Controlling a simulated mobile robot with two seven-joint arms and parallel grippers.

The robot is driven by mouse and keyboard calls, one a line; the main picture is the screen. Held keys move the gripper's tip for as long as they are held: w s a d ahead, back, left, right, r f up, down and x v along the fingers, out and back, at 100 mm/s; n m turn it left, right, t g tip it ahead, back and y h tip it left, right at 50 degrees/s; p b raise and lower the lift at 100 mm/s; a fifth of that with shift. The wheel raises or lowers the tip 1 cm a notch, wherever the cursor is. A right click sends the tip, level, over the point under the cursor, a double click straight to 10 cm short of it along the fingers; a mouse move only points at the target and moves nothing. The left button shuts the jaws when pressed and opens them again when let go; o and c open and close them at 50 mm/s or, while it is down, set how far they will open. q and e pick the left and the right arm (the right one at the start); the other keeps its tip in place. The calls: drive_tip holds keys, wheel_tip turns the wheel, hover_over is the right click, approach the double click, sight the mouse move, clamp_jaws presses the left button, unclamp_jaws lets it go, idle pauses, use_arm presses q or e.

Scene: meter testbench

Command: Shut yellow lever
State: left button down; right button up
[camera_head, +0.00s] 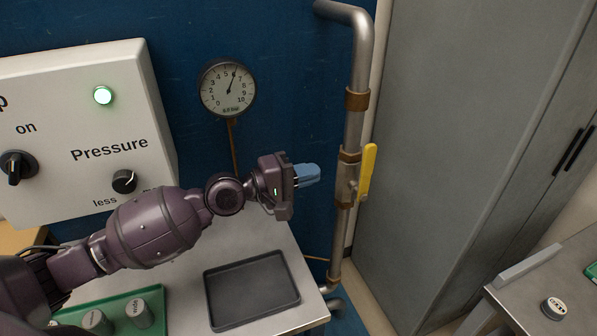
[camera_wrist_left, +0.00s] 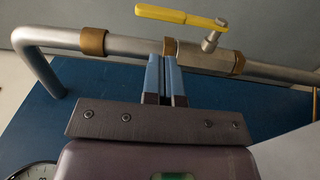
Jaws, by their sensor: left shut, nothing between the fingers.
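My right gripper is not in view.
A pressure gauge (camera_head: 228,88) hangs on the blue wall. A white control panel (camera_head: 90,130) with a lit green lamp and knobs stands at left. A dark tray (camera_head: 252,290) lies on the bench below my arm. A grey cabinet (camera_head: 465,120) stands close right of the lever.

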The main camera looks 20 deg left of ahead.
sight(363, 161)
use_arm(q)
drive_tip(key=p+x, duration=0.1)
drive_tip(key=x, duration=0.7)
drive_tip(key=shift+w+d, duration=0.35)
drive_tip(key=shift+w, duration=0.1)
drive_tip(key=shift+w+d+f, duration=0.1)
drive_tip(key=shift+w+d, duration=0.15)
